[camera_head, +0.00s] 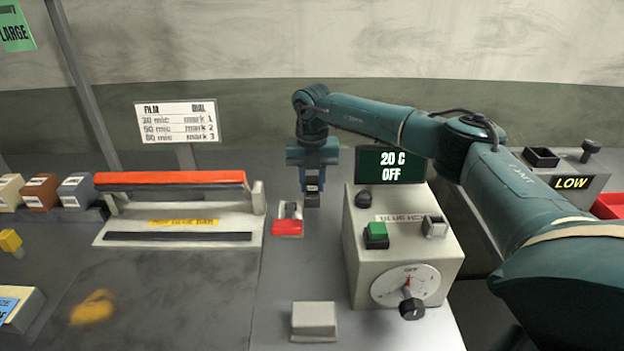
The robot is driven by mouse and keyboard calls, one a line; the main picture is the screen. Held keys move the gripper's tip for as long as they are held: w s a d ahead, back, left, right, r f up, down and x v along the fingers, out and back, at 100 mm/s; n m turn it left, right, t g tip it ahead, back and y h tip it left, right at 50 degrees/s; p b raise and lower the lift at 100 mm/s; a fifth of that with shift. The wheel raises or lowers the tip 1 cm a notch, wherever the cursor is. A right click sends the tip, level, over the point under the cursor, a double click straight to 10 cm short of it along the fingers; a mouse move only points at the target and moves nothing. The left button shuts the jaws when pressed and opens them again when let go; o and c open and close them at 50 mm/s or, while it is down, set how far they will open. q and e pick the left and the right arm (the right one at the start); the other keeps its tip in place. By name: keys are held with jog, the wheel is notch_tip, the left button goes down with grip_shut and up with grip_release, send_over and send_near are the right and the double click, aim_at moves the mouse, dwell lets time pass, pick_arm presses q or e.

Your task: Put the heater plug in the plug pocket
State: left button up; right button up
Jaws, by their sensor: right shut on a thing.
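My right gripper (312,200) points down beside the heater control box, at the back of the bench. It is shut on a small dark piece with a pale mark, which I take to be the heater plug (312,187); the fingers hide most of it. A small red block with a pale upper part (287,228) lies just left of and in front of the gripper. I cannot tell whether the held piece touches the bench. I cannot say for sure which thing is the plug pocket; a dark open holder (541,157) sits at the back right. My left gripper is not in view.
The heater control box (361,250) has a dial, a green button and a screen (390,164) reading 20 C OFF. A sealer with an orange bar (170,178) stands left. A pale block (314,321) is in front. A LOW sign (571,183) is right.

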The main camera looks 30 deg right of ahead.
aim_at(312, 178)
jog(key=shift+f, duration=0.1)
jog(key=o, duration=1)
notch_tip(312, 178, up, 12)
jog(key=shift+r+b, duration=0.2)
jog(key=shift+b, duration=0.5)
jog(key=shift+f, duration=0.1)
